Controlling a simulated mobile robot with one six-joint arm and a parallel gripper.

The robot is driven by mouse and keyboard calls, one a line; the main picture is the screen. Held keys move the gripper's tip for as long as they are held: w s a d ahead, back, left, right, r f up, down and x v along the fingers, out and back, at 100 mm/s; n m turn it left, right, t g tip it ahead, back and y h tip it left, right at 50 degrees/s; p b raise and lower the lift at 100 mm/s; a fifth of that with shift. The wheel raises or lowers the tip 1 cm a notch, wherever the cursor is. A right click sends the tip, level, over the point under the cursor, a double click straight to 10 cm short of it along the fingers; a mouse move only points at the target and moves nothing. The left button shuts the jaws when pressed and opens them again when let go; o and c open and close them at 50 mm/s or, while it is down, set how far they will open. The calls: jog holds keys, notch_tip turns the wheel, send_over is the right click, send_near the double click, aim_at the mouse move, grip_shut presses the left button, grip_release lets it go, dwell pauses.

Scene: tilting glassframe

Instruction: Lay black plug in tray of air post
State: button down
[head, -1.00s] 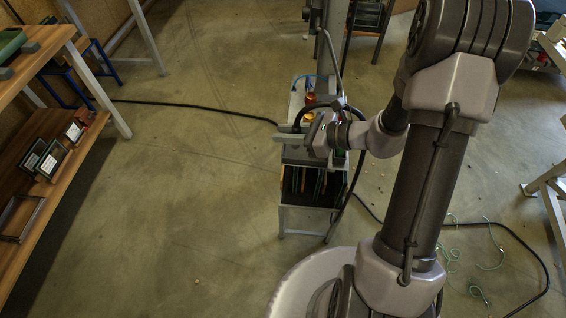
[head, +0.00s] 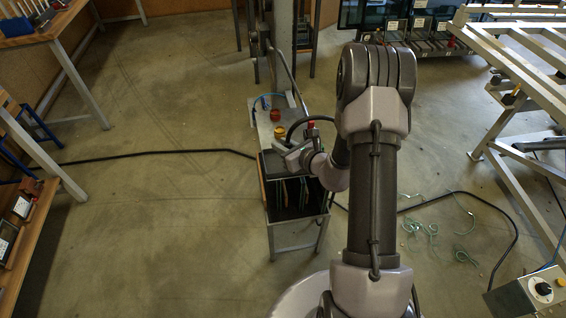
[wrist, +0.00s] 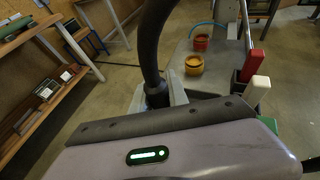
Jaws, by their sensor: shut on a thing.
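My gripper (head: 284,153) is over the front of the air post's stand, below its grey top plate (head: 263,127) in the head view. In the wrist view my gripper (wrist: 160,94) is shut on the black plug (wrist: 156,91), from which a thick black hose rises. Most of the plug is hidden between the jaws. The air post (head: 283,60) rises behind the plate. Which part of the stand is the tray cannot be told clearly.
A red cup (wrist: 201,42) and a yellow cup (wrist: 194,65) stand on the plate. Red (wrist: 252,65) and white (wrist: 257,90) upright pieces are at the right. Below is a rack of upright panels (head: 290,192). A black hose (head: 150,154) crosses the floor.

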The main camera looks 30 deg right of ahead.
jog(key=shift+f+b, duration=1.05)
jog(key=shift+f, duration=1.75)
jog(key=c, duration=1.3)
grip_release()
jog(key=shift+r, duration=0.1)
